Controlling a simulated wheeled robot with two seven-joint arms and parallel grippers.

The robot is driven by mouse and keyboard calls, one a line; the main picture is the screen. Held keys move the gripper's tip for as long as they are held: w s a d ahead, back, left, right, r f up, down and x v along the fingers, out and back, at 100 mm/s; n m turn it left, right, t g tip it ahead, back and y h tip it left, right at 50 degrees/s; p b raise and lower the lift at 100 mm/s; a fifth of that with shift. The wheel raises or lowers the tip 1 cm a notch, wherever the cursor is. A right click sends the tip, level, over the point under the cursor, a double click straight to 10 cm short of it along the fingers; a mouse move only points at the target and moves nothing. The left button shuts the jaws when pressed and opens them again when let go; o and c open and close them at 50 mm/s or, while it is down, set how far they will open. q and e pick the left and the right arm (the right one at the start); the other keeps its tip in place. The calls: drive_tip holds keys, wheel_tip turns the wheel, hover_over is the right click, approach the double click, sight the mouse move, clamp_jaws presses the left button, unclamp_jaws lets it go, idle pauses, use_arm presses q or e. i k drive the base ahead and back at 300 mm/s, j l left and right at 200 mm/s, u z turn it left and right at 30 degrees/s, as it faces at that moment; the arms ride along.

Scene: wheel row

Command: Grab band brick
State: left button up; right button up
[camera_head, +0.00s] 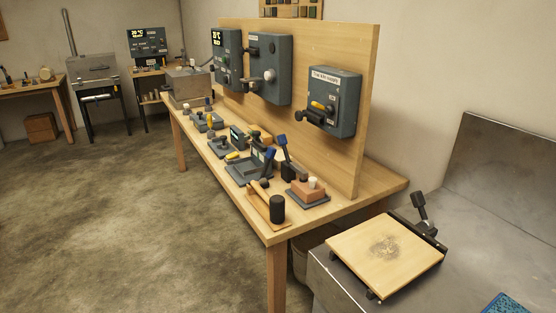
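A reddish-brown brick (304,194) sits near the front end of the long wooden bench. It rests on a dark flat base and has a pale knob on top. I cannot make out a band on it at this size. It is the only brick-like block I can pick out clearly. Neither of my grippers is in view.
A mallet (277,208) lies left of the brick at the bench's (325,213) near corner. Blue-handled lever devices (288,160) stand behind it. An upright wooden panel (350,168) with grey boxes rises behind. A wooden board (387,254) lies on a metal surface at right.

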sight(279, 156)
drive_tip(key=i+j, duration=0.35)
drive_tip(key=j, duration=0.2)
drive_tip(key=i+j, duration=0.75)
drive_tip(key=j, duration=0.3)
drive_tip(key=i+j, duration=0.75)
drive_tip(key=j, duration=0.3)
drive_tip(key=i+j, duration=0.4)
drive_tip(key=j, duration=0.15)
drive_tip(key=i+j, duration=0.35)
drive_tip(key=j, duration=0.15)
drive_tip(key=i+j, duration=0.4)
drive_tip(key=j, duration=0.15)
drive_tip(key=z, duration=3.05)
